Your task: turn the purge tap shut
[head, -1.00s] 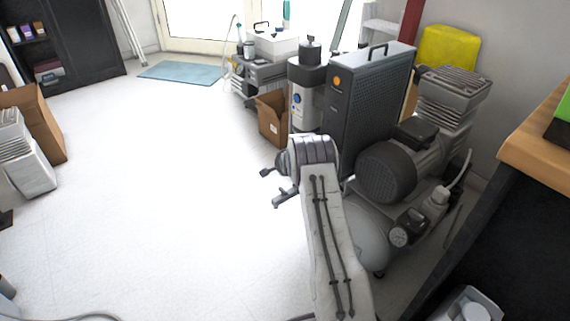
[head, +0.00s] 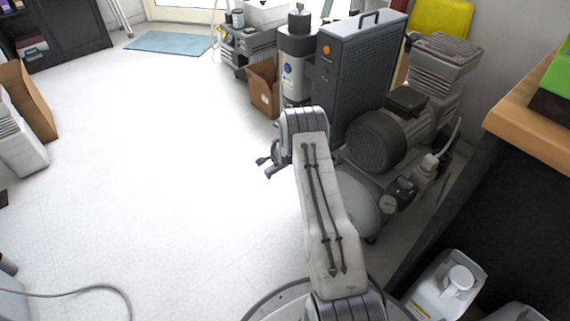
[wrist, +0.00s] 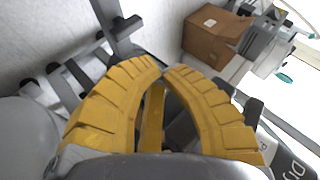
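The purge tap cannot be made out for certain in either view. The compressor (head: 375,145) stands right of my arm in the head view, with a pale tank (head: 358,205) low down and a small gauge (head: 388,204). My gripper (wrist: 163,71) shows in the wrist view as two ridged yellow fingers, bowed outward with their tips together. A narrow yellow bar (wrist: 152,120) shows between them; I cannot tell whether it is part of a finger or a separate thing. Grey and dark parts lie behind the fingers. In the head view my arm largely hides the gripper.
A tall dark cabinet unit (head: 357,75) and a white-and-grey cylinder (head: 295,75) stand beyond my arm. A cardboard box (head: 263,88) is beside them, also in the wrist view (wrist: 214,35). A wooden-topped counter (head: 535,135) borders the right. The floor (head: 170,170) at left is open.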

